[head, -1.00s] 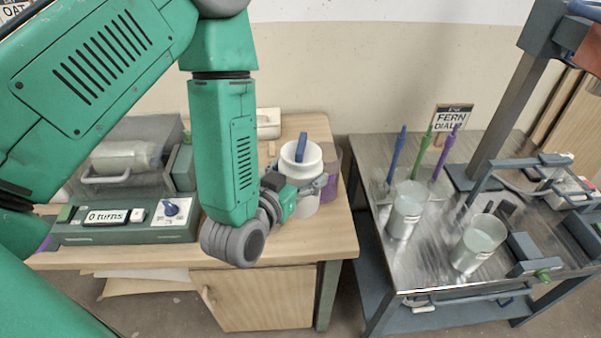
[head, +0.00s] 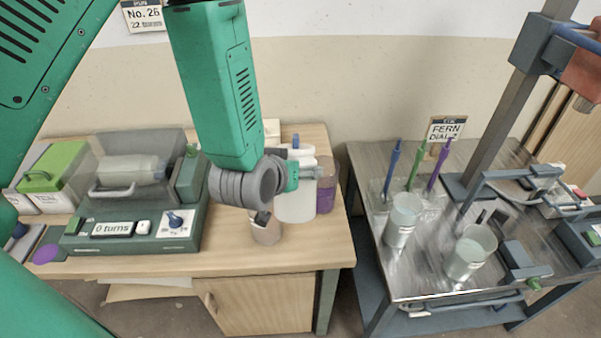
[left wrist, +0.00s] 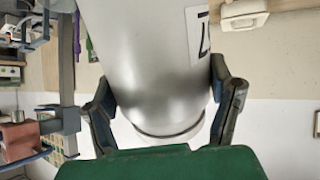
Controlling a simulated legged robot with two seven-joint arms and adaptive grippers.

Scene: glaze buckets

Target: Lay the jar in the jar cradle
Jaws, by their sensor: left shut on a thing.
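A pale jar (head: 296,207) stands upright or nearly so over the right part of the wooden bench in the head view, with a blue piece at its top. My left gripper (head: 305,178) is shut on it from the side. In the left wrist view the jar (left wrist: 150,60) fills the middle, with a dark-marked white label and a finger on each side of it. I cannot tell whether its base touches the bench. The green machine (head: 130,238) on the left reads "0 turns". A pale cylinder (head: 130,169) shows under its clear cover; I cannot make out a separate jar cradle.
A purple-banded container (head: 327,195) stands close right of the jar. A small brownish pot (head: 266,231) is in front. A green-topped box (head: 52,172) is at far left. The metal table (head: 430,275) on the right holds two clear beakers and several coloured upright tools.

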